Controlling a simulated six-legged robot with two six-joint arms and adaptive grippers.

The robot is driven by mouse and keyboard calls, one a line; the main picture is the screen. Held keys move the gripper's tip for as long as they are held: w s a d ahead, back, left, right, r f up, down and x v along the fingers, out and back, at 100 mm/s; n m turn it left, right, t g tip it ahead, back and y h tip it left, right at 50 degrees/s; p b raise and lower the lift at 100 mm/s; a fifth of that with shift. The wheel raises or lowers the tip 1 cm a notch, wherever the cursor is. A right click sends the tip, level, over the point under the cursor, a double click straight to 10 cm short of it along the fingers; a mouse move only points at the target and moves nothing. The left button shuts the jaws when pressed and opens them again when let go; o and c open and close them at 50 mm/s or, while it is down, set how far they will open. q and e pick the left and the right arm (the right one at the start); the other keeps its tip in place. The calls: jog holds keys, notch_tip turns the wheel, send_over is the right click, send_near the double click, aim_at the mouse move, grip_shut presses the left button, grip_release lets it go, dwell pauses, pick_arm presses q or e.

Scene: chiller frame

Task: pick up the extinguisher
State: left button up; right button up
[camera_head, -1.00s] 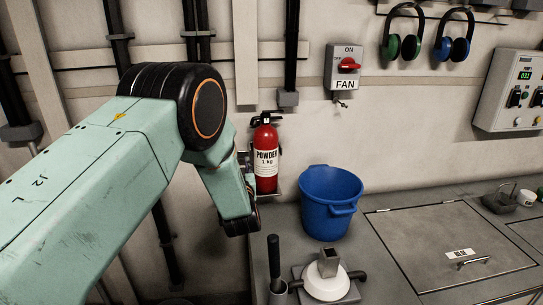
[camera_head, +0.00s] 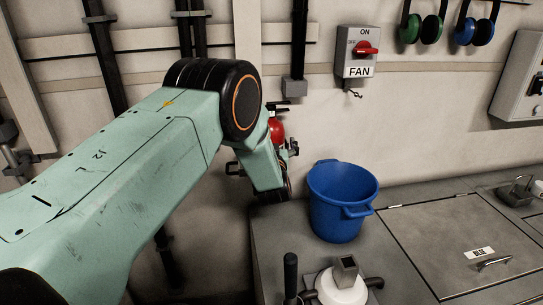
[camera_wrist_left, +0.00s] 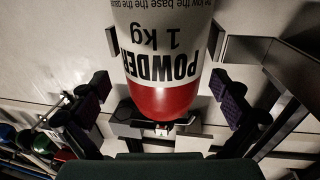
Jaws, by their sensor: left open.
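The red extinguisher (camera_head: 277,130) stands upright by the wall in the head view, mostly hidden behind my left arm; its top and handle show. In the left wrist view the extinguisher (camera_wrist_left: 165,98) appears upside down, with its white "POWDER 1 kg" label and red end. My left gripper (camera_wrist_left: 160,104) is open, with one finger on each side of the extinguisher and visible gaps between. In the head view the left gripper (camera_head: 264,160) is largely hidden by its wrist. My right gripper is in neither view.
A blue bucket (camera_head: 340,205) stands on the grey counter (camera_head: 280,235), close to the right of my left wrist. A white fitting (camera_head: 342,288) and a dark upright handle (camera_head: 290,275) are in front. A fan switch (camera_head: 357,52) is on the wall above.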

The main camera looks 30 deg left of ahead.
pick_arm(q)
jog(key=shift+x, duration=1.35)
